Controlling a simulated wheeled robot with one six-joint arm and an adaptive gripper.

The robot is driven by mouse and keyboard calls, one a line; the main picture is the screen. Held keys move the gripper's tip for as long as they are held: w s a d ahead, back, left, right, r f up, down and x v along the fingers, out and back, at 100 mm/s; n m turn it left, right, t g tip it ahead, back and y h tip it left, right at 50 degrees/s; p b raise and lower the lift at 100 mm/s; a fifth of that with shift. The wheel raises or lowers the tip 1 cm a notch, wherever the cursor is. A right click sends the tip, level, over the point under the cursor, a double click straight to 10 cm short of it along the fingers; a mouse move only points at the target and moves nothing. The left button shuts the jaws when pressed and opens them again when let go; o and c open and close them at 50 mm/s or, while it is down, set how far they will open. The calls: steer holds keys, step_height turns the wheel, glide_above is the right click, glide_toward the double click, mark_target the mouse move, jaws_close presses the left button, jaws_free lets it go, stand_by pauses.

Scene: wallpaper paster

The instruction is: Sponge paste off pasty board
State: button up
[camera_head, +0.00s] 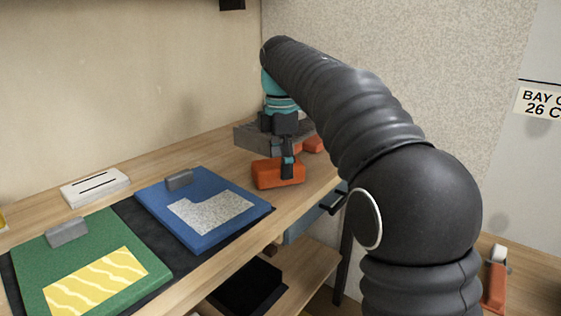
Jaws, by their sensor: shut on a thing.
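My gripper (288,164) points down at the right of the table and is shut on an orange block (267,178), which looks like the sponge. I cannot tell whether the block touches the table. Left of it lies a blue board (182,232) with a speckled grey-white patch (213,215) and a grey block at its back edge. Further left is a green board (40,270) with a yellow, wavy-striped patch (97,282) and a grey block on it. I cannot tell from looks which patch is paste.
Both boards lie on a black mat (128,222) on the wooden table (226,177). A white slotted block (95,187) stands behind them. A grey tray (250,137) and another orange piece (313,145) are behind my gripper. A lower shelf (305,272) shows below.

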steer(key=shift+f, duration=0.3)
steer(key=o, duration=1.3)
steer(key=shift+c, duration=0.2)
step_height(320, 180, up, 7)
steer(key=shift+f, duration=0.1)
steer(key=shift+r, duration=0.35)
